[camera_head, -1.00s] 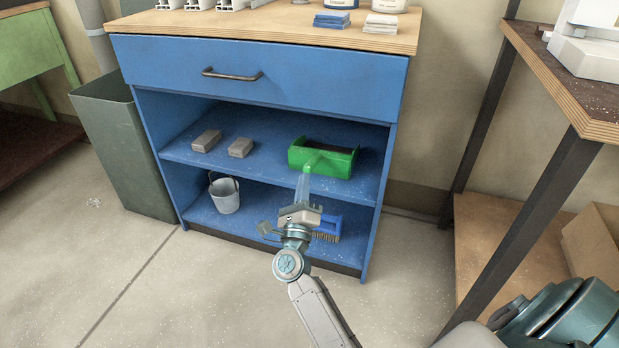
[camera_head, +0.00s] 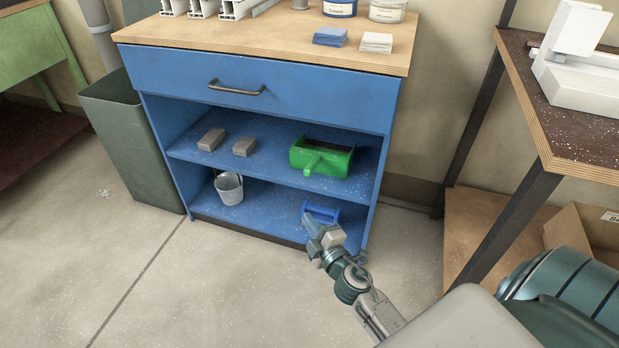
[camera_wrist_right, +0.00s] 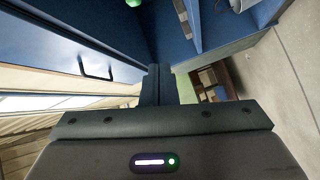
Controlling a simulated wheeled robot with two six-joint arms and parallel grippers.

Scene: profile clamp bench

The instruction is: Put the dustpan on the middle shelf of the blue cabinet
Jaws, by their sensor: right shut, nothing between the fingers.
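The green dustpan (camera_head: 322,158) lies on the middle shelf (camera_head: 268,167) of the blue cabinet (camera_head: 255,90), toward its right side, with its handle pointing out to the front. A bit of green also shows at the top of the right wrist view (camera_wrist_right: 133,2). My right gripper (camera_head: 310,222) is shut and empty. It is in front of the lower shelf at the right, below and apart from the dustpan. It partly hides a blue brush (camera_head: 322,211) on the lower shelf. My left gripper is not in view.
Two grey blocks (camera_head: 211,139) lie on the middle shelf left of the dustpan. A grey bucket (camera_head: 229,188) stands on the lower shelf. A bin (camera_head: 130,140) stands left of the cabinet, and a dark-legged bench (camera_head: 520,120) at the right. The floor in front is clear.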

